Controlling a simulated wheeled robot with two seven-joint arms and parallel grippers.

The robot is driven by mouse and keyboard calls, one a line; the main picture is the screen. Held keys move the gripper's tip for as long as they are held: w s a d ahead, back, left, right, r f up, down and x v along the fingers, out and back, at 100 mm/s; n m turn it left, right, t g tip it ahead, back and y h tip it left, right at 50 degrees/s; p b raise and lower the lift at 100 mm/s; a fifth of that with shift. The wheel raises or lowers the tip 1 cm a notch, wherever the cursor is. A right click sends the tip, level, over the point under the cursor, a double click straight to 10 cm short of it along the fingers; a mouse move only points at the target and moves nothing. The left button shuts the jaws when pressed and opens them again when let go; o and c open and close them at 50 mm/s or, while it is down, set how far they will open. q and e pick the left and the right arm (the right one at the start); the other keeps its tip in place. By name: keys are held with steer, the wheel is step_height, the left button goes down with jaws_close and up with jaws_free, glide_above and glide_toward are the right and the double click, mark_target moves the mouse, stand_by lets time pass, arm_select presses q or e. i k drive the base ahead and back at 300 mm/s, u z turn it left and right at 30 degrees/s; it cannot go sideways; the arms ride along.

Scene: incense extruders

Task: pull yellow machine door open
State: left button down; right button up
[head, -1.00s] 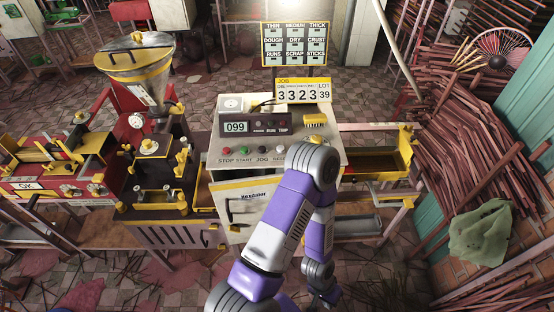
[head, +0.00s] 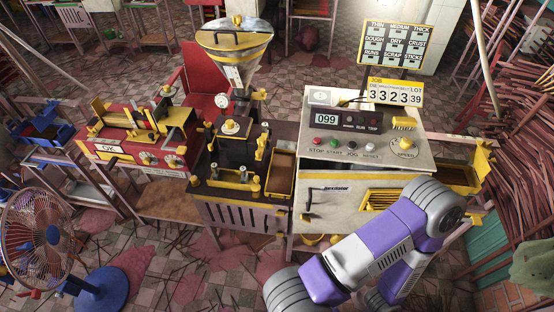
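The control cabinet (head: 340,215) stands right of centre, with a light front, a yellow strip along its top edge and a small dark handle (head: 307,202) at the front's left side. The front looks flush with the cabinet, so the door appears shut; its lower right is hidden by my arm. My purple-and-white arm comes up from the bottom edge, bends in front of the cabinet's right side and goes down out of the picture. No gripper fingers show on it. My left arm and gripper are not in view.
The extruder with a metal hopper (head: 235,40) and a red-and-yellow machine (head: 145,140) stand left of the cabinet. A standing fan (head: 40,235) is at the lower left. Bundles of sticks (head: 525,110) line the right. Floor before the machines is partly open.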

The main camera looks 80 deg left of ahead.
mark_target(332, 199)
steer(key=k, duration=0.6)
steer(key=u, duration=1.4)
steer(key=i, duration=0.5)
steer(key=u, duration=0.05)
